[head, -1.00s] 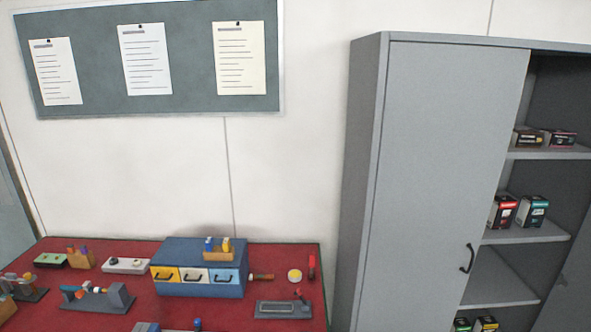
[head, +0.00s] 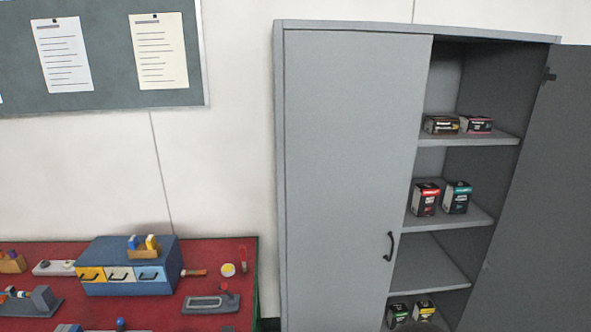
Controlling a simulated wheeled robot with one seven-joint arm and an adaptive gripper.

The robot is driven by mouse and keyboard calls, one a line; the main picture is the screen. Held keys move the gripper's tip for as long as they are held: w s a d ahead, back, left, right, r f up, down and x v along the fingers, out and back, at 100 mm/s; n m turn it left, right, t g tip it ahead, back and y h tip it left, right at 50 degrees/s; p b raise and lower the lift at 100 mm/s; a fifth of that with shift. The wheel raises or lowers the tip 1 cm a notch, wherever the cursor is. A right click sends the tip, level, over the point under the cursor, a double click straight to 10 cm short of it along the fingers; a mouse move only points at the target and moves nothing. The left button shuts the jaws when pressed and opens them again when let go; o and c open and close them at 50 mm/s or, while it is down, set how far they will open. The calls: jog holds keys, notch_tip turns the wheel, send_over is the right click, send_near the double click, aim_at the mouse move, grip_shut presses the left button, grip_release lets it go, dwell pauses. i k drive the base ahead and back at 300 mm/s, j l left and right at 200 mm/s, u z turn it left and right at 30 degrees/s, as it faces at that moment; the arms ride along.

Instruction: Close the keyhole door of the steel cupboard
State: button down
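The grey steel cupboard (head: 279,150) stands against the wall, right of centre in the head view. Its left door (head: 350,150) is shut and carries a dark curved handle (head: 390,246). Its right door (head: 545,200) stands swung open at the right edge, showing its darker inner face with a small dark fitting (head: 549,75) near the top. I cannot see a keyhole on either door; the outer face of the right door is hidden.
Shelves (head: 470,140) inside the cupboard hold several small boxes. A red-topped bench (head: 225,260) with a blue drawer unit (head: 130,288) and small tools stands at the lower left. A pinboard (head: 110,60) hangs above it.

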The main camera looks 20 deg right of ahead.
aim_at(534, 276)
jog(key=k+l, duration=0.1)
jog(key=l, duration=0.55)
jog(key=l+u, duration=0.15)
jog(key=l, duration=0.5)
jog(key=k+l, duration=0.2)
jog(key=l, duration=0.4)
jog(key=k+l+u, duration=0.15)
jog(key=l, duration=0.5)
jog(key=k+l, duration=0.1)
jog(key=l, duration=0.55)
jog(key=k+l+u, duration=0.15)
jog(key=l, duration=0.45)
jog(key=k+l, duration=0.2)
jog(key=l, duration=0.4)
jog(key=k+l+u, duration=0.15)
jog(key=l, duration=0.45)
jog(key=k, duration=0.6)
jog(key=i+u, duration=0.2)
jog(key=i, duration=0.15)
